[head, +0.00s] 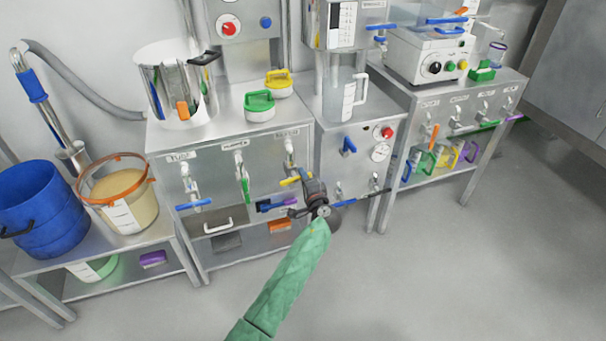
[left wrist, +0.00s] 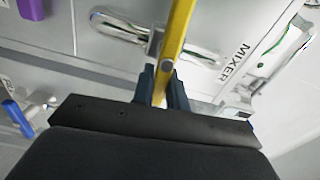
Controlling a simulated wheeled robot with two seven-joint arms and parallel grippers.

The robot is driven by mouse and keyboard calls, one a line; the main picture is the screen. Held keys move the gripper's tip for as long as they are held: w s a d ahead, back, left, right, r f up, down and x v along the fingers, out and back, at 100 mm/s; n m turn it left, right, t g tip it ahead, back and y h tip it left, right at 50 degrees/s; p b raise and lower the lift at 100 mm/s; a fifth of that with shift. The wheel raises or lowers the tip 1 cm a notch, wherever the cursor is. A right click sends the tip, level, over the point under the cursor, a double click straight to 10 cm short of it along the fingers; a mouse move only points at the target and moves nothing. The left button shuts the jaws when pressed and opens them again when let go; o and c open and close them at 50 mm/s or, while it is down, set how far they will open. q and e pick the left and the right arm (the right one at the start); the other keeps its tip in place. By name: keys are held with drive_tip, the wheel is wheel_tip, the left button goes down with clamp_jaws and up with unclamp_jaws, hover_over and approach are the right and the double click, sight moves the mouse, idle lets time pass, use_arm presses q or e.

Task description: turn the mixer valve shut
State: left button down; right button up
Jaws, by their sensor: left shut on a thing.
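The mixer valve has a yellow lever handle (head: 290,181), at the right end of the row of valves on the steel cabinet front. In the left wrist view the yellow lever (left wrist: 181,25) runs down from the top edge between my fingers, beside the label MIXER (left wrist: 235,62). My left gripper (head: 304,180) is shut on the lever; its dark fingers (left wrist: 163,85) sit on either side of it. The gripper body hides part of the cabinet front behind it. My right gripper is not in view.
Neighbouring valves have a green handle (head: 243,188) and a blue handle (head: 194,204). A blue lever (head: 360,198) lies close right of my gripper. A blue bucket (head: 40,208) and an orange-rimmed tub (head: 122,195) stand left. The floor (head: 430,280) is clear.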

use_arm(q)
drive_tip(key=shift+f+m, duration=0.1)
drive_tip(key=shift+m, duration=0.5)
drive_tip(key=c, duration=1.4)
unclamp_jaws()
drive_tip(key=shift+d+f, duration=0.1)
drive_tip(key=v, duration=0.7)
drive_tip(key=shift+s, duration=0.35)
drive_tip(key=shift+d, duration=0.1)
